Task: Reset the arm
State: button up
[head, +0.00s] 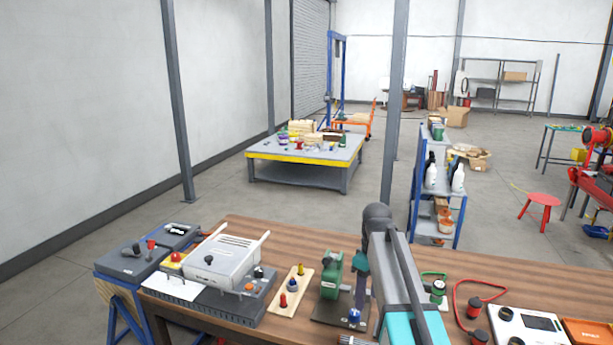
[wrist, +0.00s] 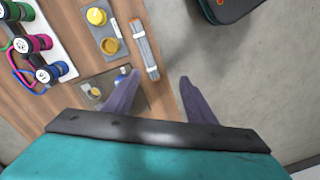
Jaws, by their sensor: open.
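My arm (head: 395,270) rises in front of the wooden bench (head: 250,232) in the head view, with its grey link and teal section near the bottom edge. My gripper's fingers are not clearly visible there. In the wrist view my gripper (wrist: 159,84) shows two purple-grey fingers, spread apart with nothing between them. The left finger overlaps a small plate (wrist: 96,92) with yellow and blue parts near the bench edge. The right finger is over the grey floor. How high the fingers are above the bench is hard to tell.
The bench holds a white-topped unit (head: 222,258), a wooden board with knobs (head: 290,290), a green device (head: 331,275) and a white meter (head: 528,325). The wrist view shows several coloured posts (wrist: 38,44), a grey bar (wrist: 145,48) and a dark case (wrist: 222,8).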

jog(key=s+f+g+b, duration=0.2)
jog(key=s+f, duration=0.4)
jog(key=f, duration=0.6)
jog(key=s+f+g+b, duration=0.15)
jog(key=s+f, duration=0.45)
jog(key=f, duration=0.6)
jog(key=s+f+g+b, duration=0.1)
jog(key=s+f+b, duration=0.1)
jog(key=s+f, duration=0.75)
jog(key=s+f+m+b, duration=0.3)
jog(key=s+f+m, duration=0.6)
jog(key=s+f, duration=1.2)
jog(key=shift+a+f+g, duration=0.25)
jog(key=shift+f+g, duration=0.1)
jog(key=shift+f, duration=0.5)
